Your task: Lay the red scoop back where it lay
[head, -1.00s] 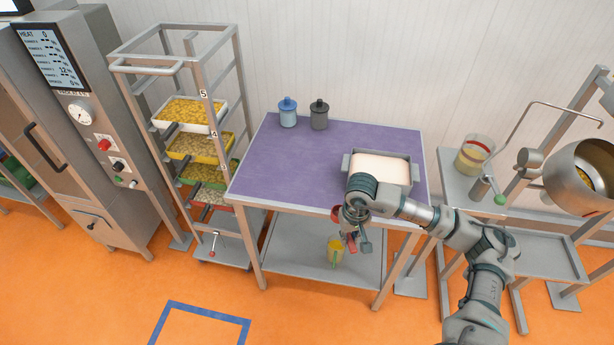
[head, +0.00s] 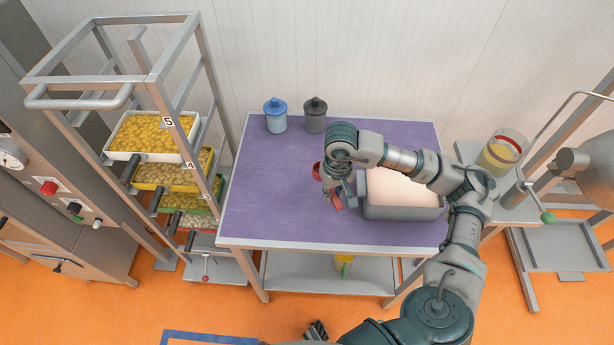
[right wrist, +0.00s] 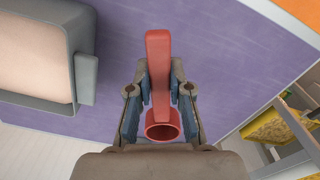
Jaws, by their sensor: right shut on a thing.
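The red scoop (head: 337,203) is held in my right gripper (head: 338,191), over the purple table top (head: 270,190) just left of the grey tub. In the right wrist view, the fingers of my right gripper (right wrist: 160,108) are shut on the red scoop (right wrist: 158,65) from both sides. Its round cup is close to the palm and its flat handle points away. I cannot tell whether the scoop touches the table. A small dark part, probably my left gripper (head: 317,331), shows at the bottom edge of the head view; its fingers are unclear.
The grey tub (head: 403,212) with pale contents is right beside the right gripper. A blue jar (head: 275,117) and a dark grey jar (head: 315,116) stand at the back. A rack (head: 165,85) with several trays stands left. The table's left and front middle is clear.

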